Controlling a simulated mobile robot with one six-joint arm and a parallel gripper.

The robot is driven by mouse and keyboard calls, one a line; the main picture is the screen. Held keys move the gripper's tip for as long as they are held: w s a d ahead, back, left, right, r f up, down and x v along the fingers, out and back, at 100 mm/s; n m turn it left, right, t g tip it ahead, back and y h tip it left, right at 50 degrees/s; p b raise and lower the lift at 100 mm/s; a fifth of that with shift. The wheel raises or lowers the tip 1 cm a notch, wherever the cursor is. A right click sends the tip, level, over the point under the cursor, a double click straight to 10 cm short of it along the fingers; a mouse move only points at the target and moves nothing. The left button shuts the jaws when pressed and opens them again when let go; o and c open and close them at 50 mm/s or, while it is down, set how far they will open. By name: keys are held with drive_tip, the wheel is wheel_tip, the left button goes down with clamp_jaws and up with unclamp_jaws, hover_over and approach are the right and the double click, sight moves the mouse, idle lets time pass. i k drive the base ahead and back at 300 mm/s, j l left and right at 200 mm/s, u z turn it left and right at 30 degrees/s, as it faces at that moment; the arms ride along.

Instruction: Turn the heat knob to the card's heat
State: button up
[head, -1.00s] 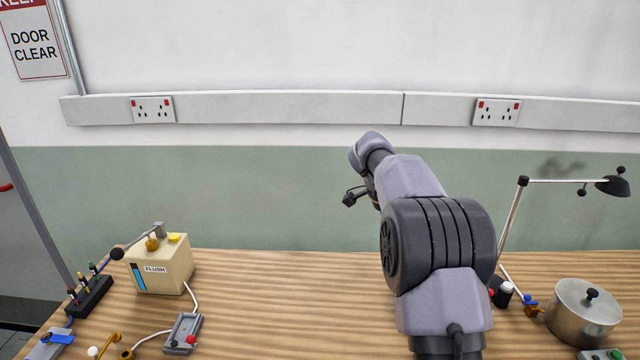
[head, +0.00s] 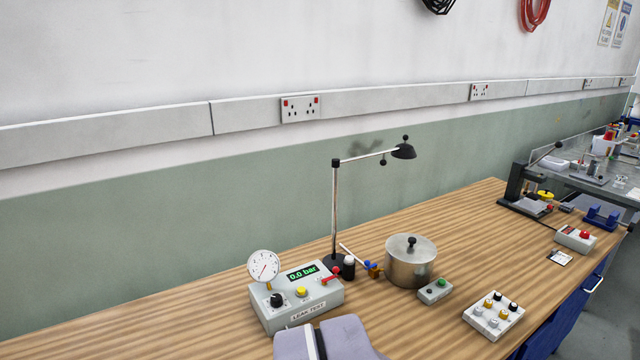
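My gripper is not in view; only part of my arm shows at the bottom edge. A small card (head: 559,258) lies on the bench at the right, its print too small to read. Beside it is a light box with a red top part (head: 575,239). A black press-like machine with a lever (head: 525,190) stands behind, at the bench's far right. I cannot make out a knob labelled heat. A black knob (head: 277,301) is on the grey box marked LEAK TEST (head: 318,310), which has a dial gauge and a display reading 0.0 bar.
A metal pot (head: 411,265) stands mid-bench beside a desk lamp (head: 335,210). A small box with a green button (head: 435,291) and a white tray of small fittings (head: 493,316) lie nearer the front edge. The wooden bench is clear between the pot and the press.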

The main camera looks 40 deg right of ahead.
sight(584, 234)
drive_tip(key=z, duration=2.85)
drive_tip(key=i+l, duration=0.15)
drive_tip(key=i, duration=0.45)
drive_tip(key=i+l+u, duration=0.1)
drive_tip(key=l, duration=0.3)
drive_tip(key=i+l+u, duration=0.15)
drive_tip(key=l, duration=0.25)
drive_tip(key=i+l+u, duration=0.35)
drive_tip(key=i+l, duration=0.2)
drive_tip(key=i, duration=0.15)
drive_tip(key=i+l+u, duration=0.3)
drive_tip(key=i+l, duration=0.35)
drive_tip(key=l, duration=0.15)
drive_tip(key=i+j+u, duration=0.15)
drive_tip(key=i+j, duration=0.05)
drive_tip(key=i, duration=0.1)
